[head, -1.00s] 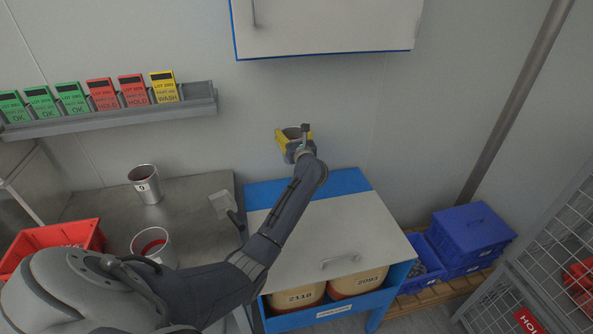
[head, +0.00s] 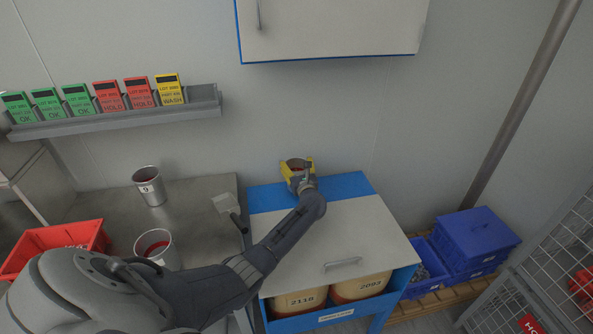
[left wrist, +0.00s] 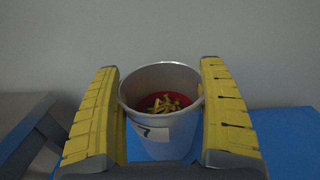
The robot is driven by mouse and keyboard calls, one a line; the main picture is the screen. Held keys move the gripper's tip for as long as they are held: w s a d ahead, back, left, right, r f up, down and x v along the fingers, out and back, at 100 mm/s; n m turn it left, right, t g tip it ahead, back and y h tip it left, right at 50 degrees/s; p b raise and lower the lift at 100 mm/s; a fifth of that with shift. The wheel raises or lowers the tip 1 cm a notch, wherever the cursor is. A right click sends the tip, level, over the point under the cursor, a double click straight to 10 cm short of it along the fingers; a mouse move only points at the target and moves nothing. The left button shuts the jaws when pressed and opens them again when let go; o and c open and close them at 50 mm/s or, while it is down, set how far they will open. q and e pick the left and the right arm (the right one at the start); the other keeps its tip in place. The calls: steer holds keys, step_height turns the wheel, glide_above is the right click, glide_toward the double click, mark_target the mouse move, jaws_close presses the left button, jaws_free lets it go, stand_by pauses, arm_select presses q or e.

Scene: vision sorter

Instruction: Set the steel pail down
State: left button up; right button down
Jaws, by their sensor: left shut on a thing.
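The steel pail (left wrist: 172,144) is upright between the yellow fingers of my left gripper (left wrist: 161,100) in the left wrist view. It has a red inside, small brass-coloured parts in it and a white label reading 7. In the head view my left gripper (head: 298,175) is shut around the pail (head: 296,163), at the blue back strip (head: 345,187) of a blue cabinet's top, near the wall. The pail's base is hidden, so I cannot tell if it touches the strip. My right gripper is out of view.
A pail marked 9 (head: 149,188) and another pail (head: 157,249) stand on the steel bench (head: 190,202) at left, near a red bin (head: 88,232). A white cupboard (head: 330,28) hangs above. Blue boxes (head: 473,236) stand at right. The blue strip right of the gripper is clear.

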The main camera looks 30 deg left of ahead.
arm_select(q)
steer(key=shift+w+f, duration=0.1)
steer(key=shift+f, duration=0.8)
steer(key=shift+f, duration=0.1)
steer(key=o, duration=1.6)
steer(key=shift+f, duration=0.2)
steer(key=shift+c, duration=0.2)
steer(key=shift+r, duration=0.2)
steer(key=v, duration=1.2)
